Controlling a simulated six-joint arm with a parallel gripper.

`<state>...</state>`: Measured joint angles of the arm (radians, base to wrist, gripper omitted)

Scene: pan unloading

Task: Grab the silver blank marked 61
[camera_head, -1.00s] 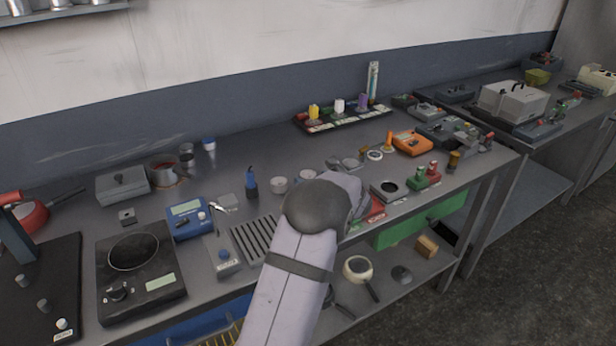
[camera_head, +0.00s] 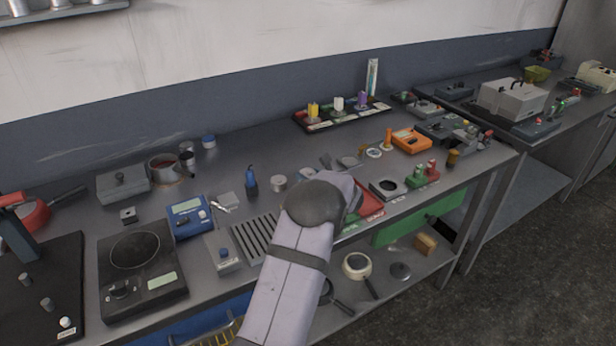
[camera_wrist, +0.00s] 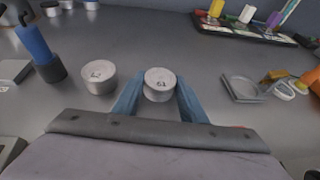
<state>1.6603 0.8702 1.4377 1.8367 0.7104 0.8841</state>
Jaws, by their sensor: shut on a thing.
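The silver blank marked 61 (camera_wrist: 159,86) is a short round cylinder with its number on the top face. In the wrist view it stands between the two blue fingers of my gripper (camera_wrist: 158,98), which is shut on it. Whether it touches the bench or hangs just above it I cannot tell. A second silver blank (camera_wrist: 99,76) with another marking stands to its left, apart from the fingers; it also shows in the head view (camera_head: 278,183). In the head view my arm hides the gripper's fingers and most of the held blank.
A blue-handled tool (camera_wrist: 42,52) stands left of the blanks. A square grey dish (camera_wrist: 241,88) lies to the right. A black tray (camera_head: 342,116) with coloured pieces is at the back. A slotted grate (camera_head: 261,238) is at the front. Bench behind the blanks is clear.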

